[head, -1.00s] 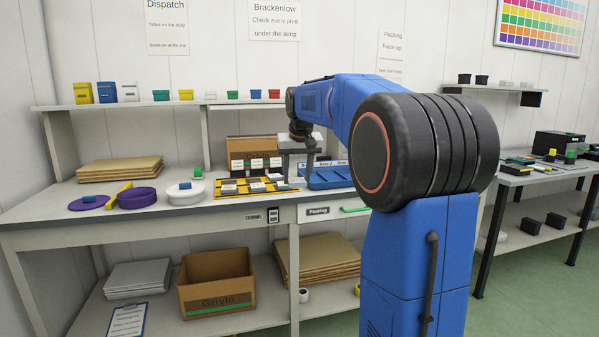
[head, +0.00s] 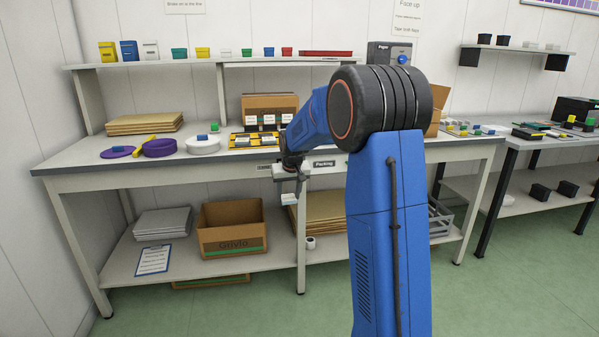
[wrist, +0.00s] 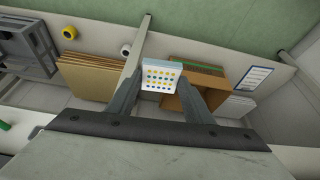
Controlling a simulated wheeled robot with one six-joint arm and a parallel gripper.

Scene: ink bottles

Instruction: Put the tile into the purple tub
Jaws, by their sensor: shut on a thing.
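The tile (wrist: 162,76), white with rows of yellow and blue dots, is between the two fingertips of my gripper (wrist: 165,84). My gripper is shut on it. In the head view my gripper (head: 290,185) hangs in front of the bench's front edge, below the bench top, with the tile (head: 289,199) at its tips. The purple tub (head: 159,148) stands on the bench top to the left, well apart from my gripper. Its inside can hardly be seen from here.
A purple disc (head: 117,152) with a small blue piece on it lies left of the tub, a yellow bar (head: 144,139) beside it. A white round container (head: 203,147) stands right of the tub. A cardboard box (head: 232,230) is on the lower shelf.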

